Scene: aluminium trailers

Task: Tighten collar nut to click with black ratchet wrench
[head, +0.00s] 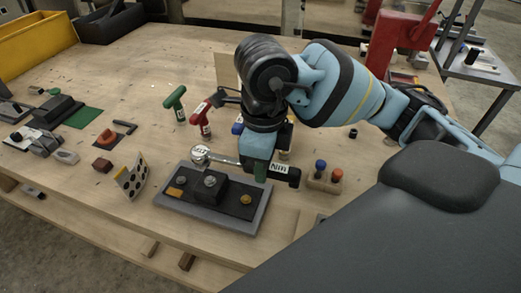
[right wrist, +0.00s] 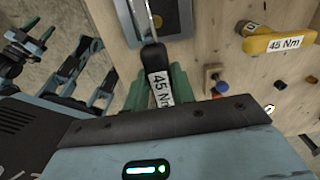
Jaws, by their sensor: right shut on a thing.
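My right gripper (head: 260,172) is shut on the handle of the black ratchet wrench (head: 288,174). In the right wrist view its green fingers clasp the black handle (right wrist: 153,58), labelled 45 Nm. The wrench's round silver head (head: 200,153) points left. It appears near the back edge of the fixture; its height above it is unclear. The grey-rimmed fixture (head: 235,226) carries a dark block with a silver nut-like part (head: 210,180) on top, which I take as the collar nut.
A yellow 45 Nm tool (right wrist: 280,42) lies to one side in the wrist view. Green (head: 175,103) and red (head: 201,120) T-handled tools stand behind the fixture. A wooden holder with blue and orange knobs (head: 325,182) stands right. A hole-punched rack (head: 132,180) stands left.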

